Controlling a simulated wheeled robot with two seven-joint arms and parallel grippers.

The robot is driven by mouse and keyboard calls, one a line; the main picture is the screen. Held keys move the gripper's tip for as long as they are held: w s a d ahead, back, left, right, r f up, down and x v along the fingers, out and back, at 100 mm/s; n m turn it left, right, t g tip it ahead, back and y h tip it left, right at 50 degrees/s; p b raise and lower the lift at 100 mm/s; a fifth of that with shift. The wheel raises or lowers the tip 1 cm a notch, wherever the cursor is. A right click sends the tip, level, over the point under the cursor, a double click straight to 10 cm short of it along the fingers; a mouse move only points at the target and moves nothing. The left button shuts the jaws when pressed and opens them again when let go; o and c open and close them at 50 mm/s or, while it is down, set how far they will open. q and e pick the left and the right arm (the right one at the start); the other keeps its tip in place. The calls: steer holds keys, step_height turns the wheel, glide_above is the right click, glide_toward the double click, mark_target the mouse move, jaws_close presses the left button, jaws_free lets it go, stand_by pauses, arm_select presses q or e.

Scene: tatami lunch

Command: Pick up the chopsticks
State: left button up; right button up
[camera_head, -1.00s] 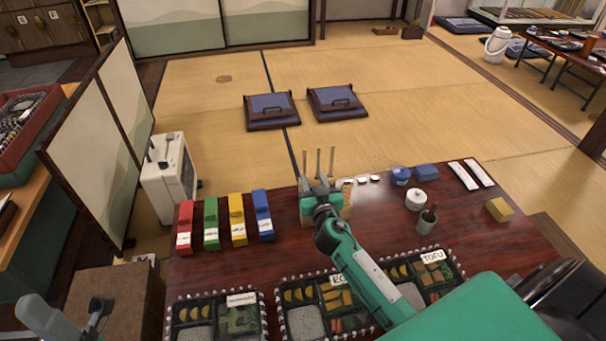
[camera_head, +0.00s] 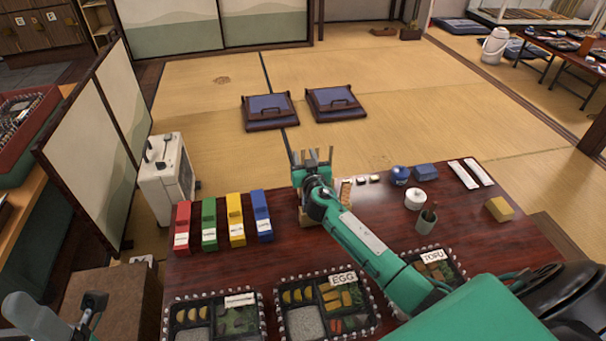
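My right gripper (camera_head: 312,160) is above the far edge of the dark red table (camera_head: 290,243), its green wrist below it in the picture. Several upright prongs show at its tip; I cannot tell fingers from anything between or behind them. No chopsticks can be made out for certain. Two slim white wrapped strips (camera_head: 471,174) lie at the table's far right, well apart from the gripper. A small dark green cup (camera_head: 426,222) with thin sticks in it stands nearer. My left gripper (camera_head: 92,304) shows only in part at the lower left, away from the table things.
Red, green, yellow and blue boxes (camera_head: 236,220) stand in a row at the left. Lunch boxes (camera_head: 320,282) line the near edge, one partly hidden by my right arm. A white pot (camera_head: 415,199) and blue jar (camera_head: 400,175) stand right. The table's middle left is clear.

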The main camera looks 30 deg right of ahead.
jaws_close()
stand_by(0.3)
